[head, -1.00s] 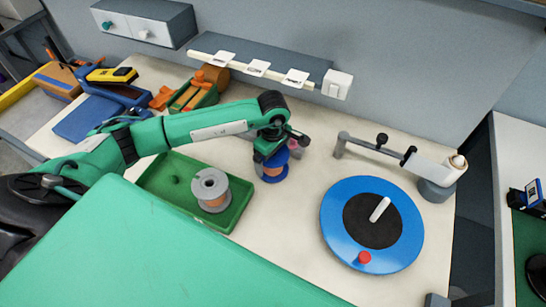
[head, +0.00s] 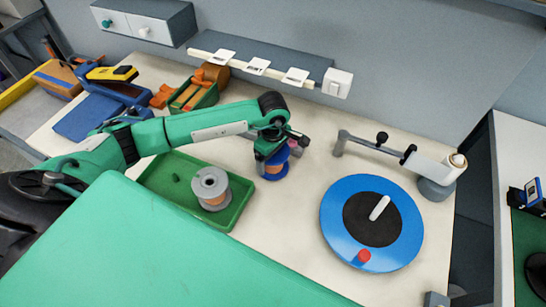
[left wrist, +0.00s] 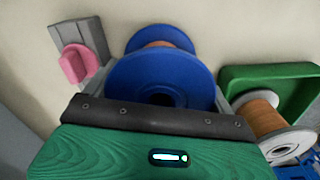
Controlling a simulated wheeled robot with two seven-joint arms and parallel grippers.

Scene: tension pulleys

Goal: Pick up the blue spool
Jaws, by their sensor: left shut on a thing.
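The blue spool (head: 277,168), wound with copper-coloured wire, stands on the pale table right of the green tray. It also shows in the left wrist view (left wrist: 160,75), with its blue flange facing the camera. My left gripper (head: 270,157) reaches down over the spool and is shut on it. Part of the spool is hidden behind the gripper. I cannot tell from these views whether the spool is clear of the table. My right gripper is not in view.
A grey spool (head: 211,187) stands in the green tray (head: 238,207). A blue turntable (head: 337,233) with a white peg sits to the right. A grey arm fixture (head: 375,147) stands behind it. A pink-knobbed grey block (left wrist: 78,55) is beside the blue spool.

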